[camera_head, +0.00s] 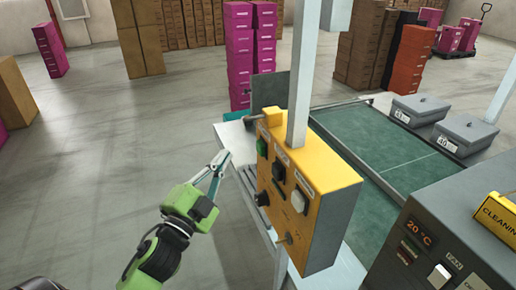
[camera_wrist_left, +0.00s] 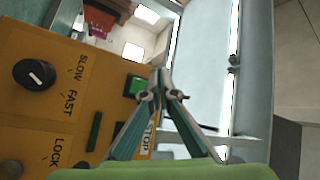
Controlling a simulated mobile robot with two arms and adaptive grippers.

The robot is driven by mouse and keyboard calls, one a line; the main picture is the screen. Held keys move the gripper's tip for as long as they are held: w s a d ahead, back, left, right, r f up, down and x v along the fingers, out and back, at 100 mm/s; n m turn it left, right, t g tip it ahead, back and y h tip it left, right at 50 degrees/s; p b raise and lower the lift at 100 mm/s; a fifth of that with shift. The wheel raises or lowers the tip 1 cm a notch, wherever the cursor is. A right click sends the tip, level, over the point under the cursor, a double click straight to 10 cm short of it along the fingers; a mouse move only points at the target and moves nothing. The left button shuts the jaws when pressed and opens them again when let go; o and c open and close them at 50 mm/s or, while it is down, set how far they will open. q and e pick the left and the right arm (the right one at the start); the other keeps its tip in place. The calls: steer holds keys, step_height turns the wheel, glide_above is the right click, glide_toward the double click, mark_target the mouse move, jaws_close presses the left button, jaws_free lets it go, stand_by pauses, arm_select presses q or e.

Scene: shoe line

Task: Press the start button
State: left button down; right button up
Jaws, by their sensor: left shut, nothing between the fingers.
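The yellow control box (camera_head: 318,180) is mounted on a pale post. Its green button (camera_head: 262,148) is near the upper left of its face; in the left wrist view the green button (camera_wrist_left: 137,87) lies just left of the fingertips. My left gripper (camera_head: 223,160) is shut and empty, left of the box and apart from the button in the head view. In the left wrist view its fingertips (camera_wrist_left: 162,78) meet beside the button, and the fingers partly cover the STOP label (camera_wrist_left: 147,138). I cannot tell the exact gap to the box. My right gripper is not in view.
A green conveyor (camera_head: 380,150) is behind the box. A dark panel (camera_head: 440,250) stands right. Floor at left is clear.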

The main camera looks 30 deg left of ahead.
mark_target(261, 148)
arm_select(q)
steer(key=shift+w+d, duration=1.8)
steer(key=shift+w, duration=0.25)
steer(key=shift+w+d+p, duration=0.25)
steer(key=shift+w+p, duration=0.05)
steer(key=shift+w, duration=0.05)
